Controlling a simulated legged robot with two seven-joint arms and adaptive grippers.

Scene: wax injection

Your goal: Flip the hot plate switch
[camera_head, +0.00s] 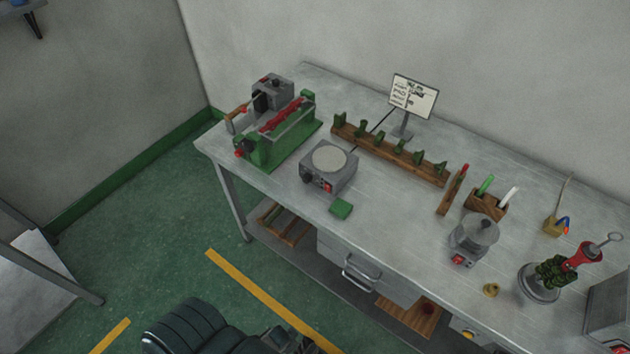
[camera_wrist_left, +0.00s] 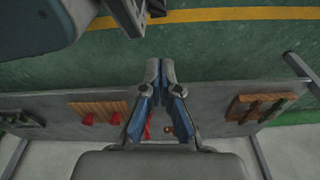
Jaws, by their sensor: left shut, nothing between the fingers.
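The hot plate (camera_head: 328,160) is a grey box with a round pale top, standing on the workbench left of its middle. Its red switch (camera_head: 327,187) is on the front face, beside a dark knob; whether it is on or off is too small to tell. My left arm comes in at the bottom of the head view, below and in front of the bench. My left gripper (camera_wrist_left: 160,68) shows in the wrist view with its fingers together and empty, apart from the hot plate. The hot plate is not in the wrist view. My right gripper is not in view.
A green clamp machine (camera_head: 275,140) stands left of the hot plate, and a wooden rack (camera_head: 390,152) behind it. A grey pot (camera_head: 474,238) with a red switch stands farther right. The bench's drawer handle (camera_head: 360,278) sticks out.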

